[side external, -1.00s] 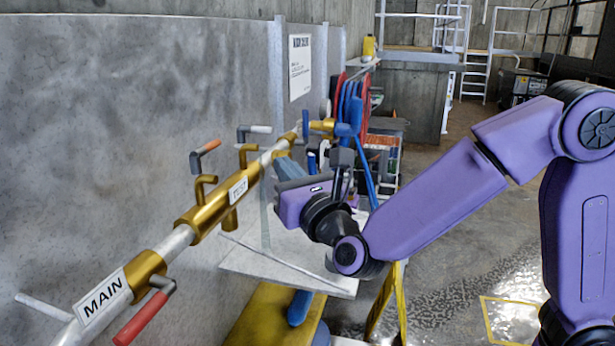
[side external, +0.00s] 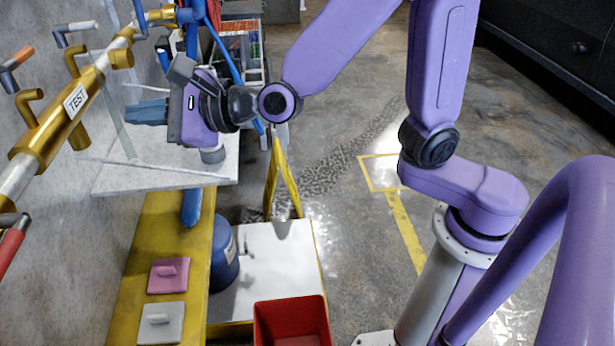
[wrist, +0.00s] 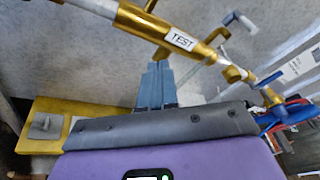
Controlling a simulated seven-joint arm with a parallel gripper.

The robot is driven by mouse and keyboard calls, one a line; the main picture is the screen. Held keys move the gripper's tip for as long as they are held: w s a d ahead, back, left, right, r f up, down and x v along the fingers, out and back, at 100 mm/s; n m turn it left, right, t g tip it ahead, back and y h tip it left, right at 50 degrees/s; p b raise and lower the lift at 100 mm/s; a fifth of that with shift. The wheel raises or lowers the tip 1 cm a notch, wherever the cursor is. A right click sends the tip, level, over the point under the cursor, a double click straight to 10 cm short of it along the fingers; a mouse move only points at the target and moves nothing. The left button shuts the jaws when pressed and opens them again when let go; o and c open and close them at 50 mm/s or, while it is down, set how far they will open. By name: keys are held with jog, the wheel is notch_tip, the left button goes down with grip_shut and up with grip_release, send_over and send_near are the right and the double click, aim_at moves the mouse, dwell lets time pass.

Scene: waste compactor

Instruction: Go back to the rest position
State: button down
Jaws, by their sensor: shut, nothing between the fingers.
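My gripper (side external: 133,112) is at the left in the side external view, above a pale grey shelf (side external: 120,178). Its blue-grey fingers are together, with nothing between them, and point left toward the concrete wall. In the wrist view the closed fingers (wrist: 158,68) point up the picture, just below the brass pipe with the TEST label (wrist: 180,40). In the side external view the TEST pipe (side external: 50,125) runs along the wall to the left of the fingers, with a visible gap between them in the picture.
A yellow bench (side external: 165,235) with a pink block (side external: 168,275) and a grey block (side external: 160,325) lies below. A blue drum (side external: 224,262), a white table (side external: 285,262) and a red bin (side external: 290,322) stand nearby. Floor (side external: 335,130) right of the gripper is open.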

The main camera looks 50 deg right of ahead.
jog(key=s+d+f+n+g, duration=0.45)
jog(key=s+n, duration=0.35)
jog(key=n, duration=0.2)
jog(key=s+d+f+n+g, duration=0.3)
jog(key=s+f+n+g, duration=0.25)
jog(key=s+n, duration=0.45)
jog(key=s+d+f+n+g+h, duration=0.1)
jog(key=s+d+n+g+h, duration=0.1)
jog(key=d+n, duration=0.5)
jog(key=s+d+f+n+g+h, duration=0.1)
jog(key=s+d+n+h, duration=0.4)
jog(key=d, duration=0.6)
jog(key=s+n+g, duration=0.1)
jog(key=s+n, duration=0.1)
jog(key=shift+s+f, duration=0.3)
jog(key=shift+f, duration=0.1)
